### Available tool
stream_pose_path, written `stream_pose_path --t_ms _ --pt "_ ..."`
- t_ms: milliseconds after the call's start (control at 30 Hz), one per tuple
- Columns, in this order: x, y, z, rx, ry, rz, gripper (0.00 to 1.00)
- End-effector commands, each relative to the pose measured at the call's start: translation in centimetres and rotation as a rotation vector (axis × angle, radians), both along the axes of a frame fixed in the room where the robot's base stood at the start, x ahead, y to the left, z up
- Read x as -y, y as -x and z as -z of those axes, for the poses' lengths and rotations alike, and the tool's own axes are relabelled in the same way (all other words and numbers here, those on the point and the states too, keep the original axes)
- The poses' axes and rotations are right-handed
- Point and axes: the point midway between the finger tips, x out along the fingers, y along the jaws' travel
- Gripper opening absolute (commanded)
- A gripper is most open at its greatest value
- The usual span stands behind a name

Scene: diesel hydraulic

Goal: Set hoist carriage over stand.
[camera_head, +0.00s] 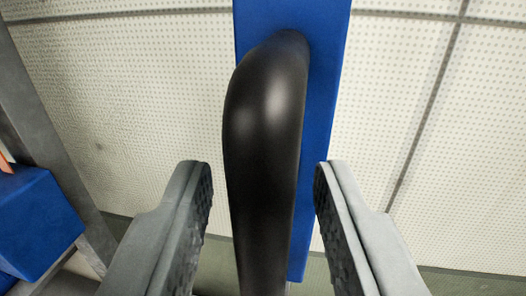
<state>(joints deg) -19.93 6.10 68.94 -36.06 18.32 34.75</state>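My gripper (262,188) is open, with one grey padded finger on each side of a thick black handle (262,120). The handle runs up the middle of the view and curves over at its top end. Gaps show between it and both fingers. A blue upright bar or plate (325,80) stands behind the handle; it seems to carry the handle. I cannot tell whether this blue part belongs to the hoist carriage. No stand can be made out for certain.
A blue block (38,215) sits at the left edge, beside a grey slanted metal beam (45,130). A pale perforated panel wall (140,90) with dark seams fills the background. A greenish strip (460,284) runs along the bottom right.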

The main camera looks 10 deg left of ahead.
Motion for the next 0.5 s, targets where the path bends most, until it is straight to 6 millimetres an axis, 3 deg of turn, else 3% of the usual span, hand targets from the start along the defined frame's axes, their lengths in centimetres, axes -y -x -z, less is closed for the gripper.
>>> stream_pose_path --t_ms 400,500 --pt "-0.09 -0.54 -0.01 0.000 0.000 0.000 0.35" --pt "-0.09 -0.54 -0.01 0.000 0.000 0.000 0.15"
